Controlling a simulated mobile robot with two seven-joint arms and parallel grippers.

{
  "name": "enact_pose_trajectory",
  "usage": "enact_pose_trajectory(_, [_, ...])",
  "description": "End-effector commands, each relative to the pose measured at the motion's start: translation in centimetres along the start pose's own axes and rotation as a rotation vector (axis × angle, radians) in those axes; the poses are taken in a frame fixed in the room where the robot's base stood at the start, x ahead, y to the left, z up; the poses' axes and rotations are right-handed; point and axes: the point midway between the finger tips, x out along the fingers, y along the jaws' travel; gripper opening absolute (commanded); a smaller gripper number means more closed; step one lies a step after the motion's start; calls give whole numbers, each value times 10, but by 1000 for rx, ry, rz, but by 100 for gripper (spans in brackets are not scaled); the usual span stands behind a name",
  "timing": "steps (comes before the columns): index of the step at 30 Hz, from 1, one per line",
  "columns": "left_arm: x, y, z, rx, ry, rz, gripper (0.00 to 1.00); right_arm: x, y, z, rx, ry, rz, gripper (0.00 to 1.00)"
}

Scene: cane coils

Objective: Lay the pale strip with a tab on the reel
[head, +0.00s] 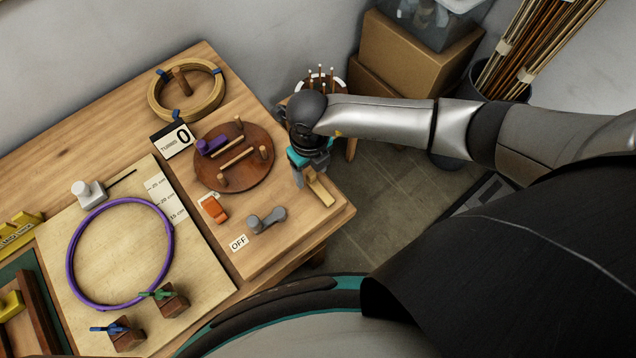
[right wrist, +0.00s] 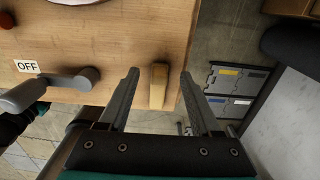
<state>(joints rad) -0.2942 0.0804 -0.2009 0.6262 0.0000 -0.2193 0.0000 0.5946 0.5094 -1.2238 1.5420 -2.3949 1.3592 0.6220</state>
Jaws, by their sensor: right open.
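A round dark-red wooden reel (head: 207,176) with pegs, pale bars and a purple piece lies on the table. A pale wooden piece (head: 322,190) stands near the table's right edge, and it also shows in the right wrist view (right wrist: 158,88). I cannot make out a tab on it, nor tell for sure that it is the strip. My right gripper (head: 310,176) is open beside this piece; in the right wrist view the piece appears between the two fingers (right wrist: 160,76), with a gap on each side. My left gripper is not in view.
A grey crank handle (head: 266,222) by an OFF label, an orange switch (head: 215,209) and a TURNS counter (head: 173,141) stand near the reel. A purple ring (head: 74,262) lies on a board. A tied cane coil (head: 152,102) surrounds a peg. Cardboard boxes (head: 410,55) stand behind.

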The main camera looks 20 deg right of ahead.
Motion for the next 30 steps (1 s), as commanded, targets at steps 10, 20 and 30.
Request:
enact_pose_trajectory(10, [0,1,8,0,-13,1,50,14,0,0,-1,0,1,65])
enact_pose_trajectory(20, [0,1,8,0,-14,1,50,14,0,0,0,0,0,37])
enact_pose_trajectory(30, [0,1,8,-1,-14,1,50,13,0,0,0,0,0,0])
